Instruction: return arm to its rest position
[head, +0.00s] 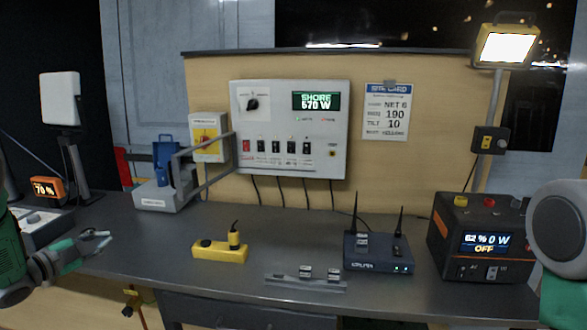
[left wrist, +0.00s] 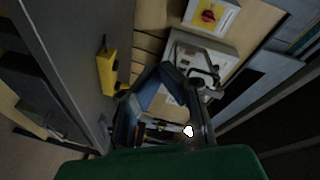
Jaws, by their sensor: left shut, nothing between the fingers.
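My left gripper (head: 108,238) is at the left of the head view, above the left part of the grey bench (head: 215,222). Its fingers are closed with nothing between them. Its green and grey arm comes in from the left edge. In the left wrist view my dark gripper parts fill the middle, with the bench and a yellow power strip (left wrist: 107,72) beyond. My right arm shows only as a grey rounded link and a green part at the right edge; its gripper is out of view.
On the bench stand a grey-framed device (head: 158,197), a yellow power strip (head: 218,251), a rail with small modules (head: 300,284), a blue router (head: 378,255) and a black power unit (head: 480,245). A white switch panel (head: 290,170) is on the back board. Bare bench lies right of my left gripper.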

